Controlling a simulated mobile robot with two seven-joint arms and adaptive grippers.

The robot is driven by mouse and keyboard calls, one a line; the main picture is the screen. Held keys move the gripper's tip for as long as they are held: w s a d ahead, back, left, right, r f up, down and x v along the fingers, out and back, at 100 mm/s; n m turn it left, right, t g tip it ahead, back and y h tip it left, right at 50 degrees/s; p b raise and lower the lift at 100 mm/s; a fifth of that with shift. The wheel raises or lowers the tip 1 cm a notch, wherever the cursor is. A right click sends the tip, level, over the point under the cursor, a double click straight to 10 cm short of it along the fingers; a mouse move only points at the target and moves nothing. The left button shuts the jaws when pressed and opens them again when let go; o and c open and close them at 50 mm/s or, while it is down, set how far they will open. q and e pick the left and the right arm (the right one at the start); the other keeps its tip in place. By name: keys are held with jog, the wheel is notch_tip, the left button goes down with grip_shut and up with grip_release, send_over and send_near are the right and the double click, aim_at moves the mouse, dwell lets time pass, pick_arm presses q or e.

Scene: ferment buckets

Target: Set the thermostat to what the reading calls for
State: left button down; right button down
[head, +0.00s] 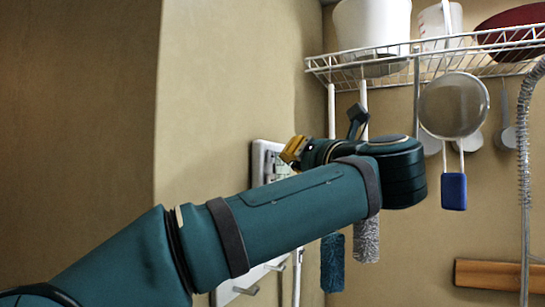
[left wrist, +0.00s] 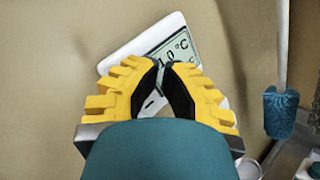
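The thermostat is a white wall unit (left wrist: 118,62) with a greenish display (left wrist: 182,50), seen in the left wrist view. The display shows part of a number ending in "1.0 °C"; my fingers hide the rest. A minus mark (left wrist: 150,104) shows between the fingers. In the head view the white unit (head: 258,160) is on the wall, partly behind my arm. My left gripper (head: 291,150) has yellow fingers and is in front of it. In the left wrist view its fingertips (left wrist: 161,66) come together over the unit, with nothing held. Whether they touch it is unclear. My right gripper is not in view.
A wire shelf (head: 430,52) holds white containers and a red bowl. A sieve (head: 453,105) and blue and grey brushes (head: 366,242) hang below it, close to my left wrist. A white hook rail (head: 228,292) is below the arm. A metal hose (head: 524,150) hangs at right.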

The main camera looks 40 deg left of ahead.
pick_arm(q)
jog(key=shift+s+a+b, duration=0.1)
jog(key=shift+a+b, duration=0.2)
jog(key=shift+a, duration=0.1)
jog(key=shift+s+a+b, duration=0.1)
jog(key=shift+a+b, duration=0.2)
jog(key=shift+a, duration=0.1)
dwell(0.9)
dwell(0.3)
jog(key=shift+w+d, duration=0.2)
jog(key=shift+d, duration=0.6)
jog(key=d, duration=0.2)
jog(key=w+d+p, duration=0.1)
jog(key=d, duration=0.2)
jog(key=shift+w, duration=0.1)
jog(key=shift+a, duration=0.15)
dwell(1.7)
